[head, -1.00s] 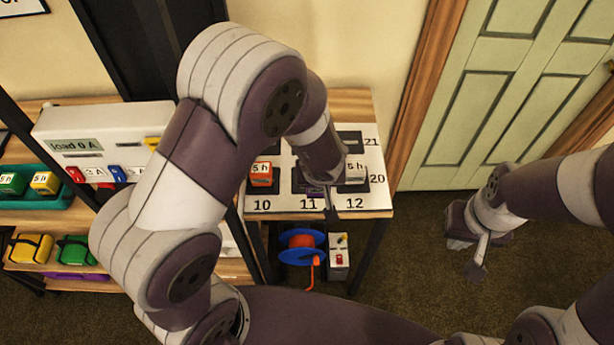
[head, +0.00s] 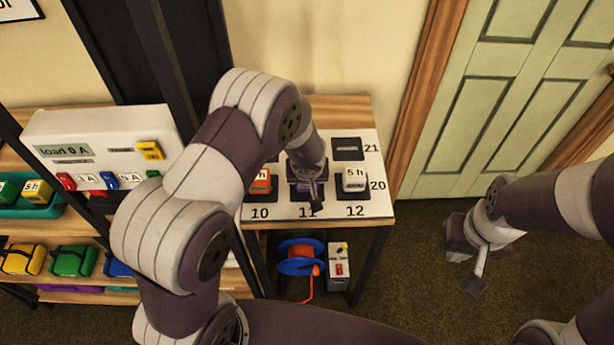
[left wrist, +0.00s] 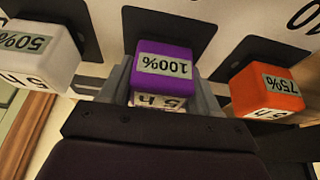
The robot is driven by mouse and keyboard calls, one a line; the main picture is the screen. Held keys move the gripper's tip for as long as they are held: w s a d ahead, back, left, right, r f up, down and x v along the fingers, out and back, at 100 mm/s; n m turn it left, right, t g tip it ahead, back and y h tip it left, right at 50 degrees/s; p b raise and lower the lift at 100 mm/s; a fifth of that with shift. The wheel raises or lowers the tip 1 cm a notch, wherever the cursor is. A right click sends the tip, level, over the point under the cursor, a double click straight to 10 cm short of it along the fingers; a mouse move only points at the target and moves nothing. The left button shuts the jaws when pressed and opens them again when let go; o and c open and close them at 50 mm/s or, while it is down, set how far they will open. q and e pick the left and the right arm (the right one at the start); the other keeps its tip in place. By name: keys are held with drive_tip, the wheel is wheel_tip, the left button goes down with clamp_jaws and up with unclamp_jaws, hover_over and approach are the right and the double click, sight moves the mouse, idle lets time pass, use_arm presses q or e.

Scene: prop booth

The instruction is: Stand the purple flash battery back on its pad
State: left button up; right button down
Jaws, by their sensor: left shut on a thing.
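The purple flash battery (left wrist: 163,68), labelled 100% and 5 h, is between the fingers of my left gripper (left wrist: 165,95), which is shut on it. In the head view my left gripper (head: 307,192) is over the black pad marked 11, and only a little of the purple battery (head: 304,187) shows past it. The battery looks upright at pad 11 (left wrist: 185,22), in line with its neighbours. I cannot tell whether its base touches the pad. My right gripper (head: 458,240) hangs over the floor at the right, away from the table; its fingers are unclear.
An orange battery (head: 260,181) stands on pad 10 and a white battery (head: 355,178) on pad 12, close on either side. Pad 21 (head: 347,147) is empty. A load box (head: 95,135) and shelves of batteries stand left. A blue cable reel (head: 296,262) sits below.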

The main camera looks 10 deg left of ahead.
use_arm(q)
drive_tip(key=o, duration=1.4)
drive_tip(key=shift+o, duration=0.2)
drive_tip(key=s+d+r+m+h+p, duration=0.1)
drive_tip(key=s+r+p, duration=0.15)
drive_tip(key=r, duration=0.55)
drive_tip(key=s+d+r+h+p, duration=0.1)
drive_tip(key=s+r+p, duration=0.15)
drive_tip(key=r, duration=0.55)
drive_tip(key=s+a+r+m+g, duration=0.1)
drive_tip(key=s+a+r, duration=0.1)
drive_tip(key=s, duration=0.5)
drive_tip(key=s+a+r+m+g, duration=0.1)
drive_tip(key=s+a+g, duration=0.1)
drive_tip(key=s+a, duration=0.2)
drive_tip(key=s, duration=0.3)
drive_tip(key=shift+a+r+y, duration=0.15)
drive_tip(key=shift+r+y, duration=0.25)
drive_tip(key=shift+s, duration=0.1)
